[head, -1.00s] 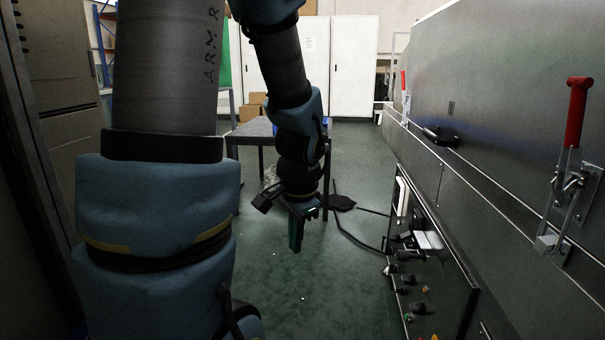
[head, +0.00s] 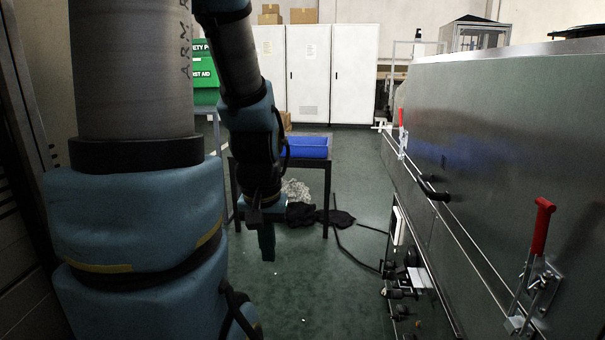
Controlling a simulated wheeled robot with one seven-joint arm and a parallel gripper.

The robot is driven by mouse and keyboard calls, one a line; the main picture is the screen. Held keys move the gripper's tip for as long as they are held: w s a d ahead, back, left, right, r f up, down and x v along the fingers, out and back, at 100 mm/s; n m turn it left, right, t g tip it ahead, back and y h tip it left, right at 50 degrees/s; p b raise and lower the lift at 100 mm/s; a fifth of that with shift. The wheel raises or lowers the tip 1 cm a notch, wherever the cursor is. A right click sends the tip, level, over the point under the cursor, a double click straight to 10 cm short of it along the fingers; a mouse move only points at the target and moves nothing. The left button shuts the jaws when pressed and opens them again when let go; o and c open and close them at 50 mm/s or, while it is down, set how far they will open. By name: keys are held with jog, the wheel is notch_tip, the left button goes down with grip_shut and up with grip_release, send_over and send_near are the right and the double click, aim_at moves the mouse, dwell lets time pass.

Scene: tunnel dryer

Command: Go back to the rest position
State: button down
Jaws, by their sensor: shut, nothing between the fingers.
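My gripper (head: 267,244) hangs at the end of my arm, left of the middle in the head view, and points down over the green floor. Its fingers are shut with nothing between them. My arm fills the left side of the view, with its upper links close to the camera. The gripper shows in front of the dark table and touches nothing that I can see.
A dark table (head: 327,177) with a blue bin (head: 306,148) stands behind my gripper. Light and dark cloth (head: 297,190) lies below it. The steel dryer (head: 500,150) with red-handled clamps (head: 541,226) runs along the right. White cabinets (head: 308,75) stand at the back. The middle floor is open.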

notch_tip(320, 180, up, 14)
jog(key=p, duration=1.2)
jog(key=shift+r, duration=0.2)
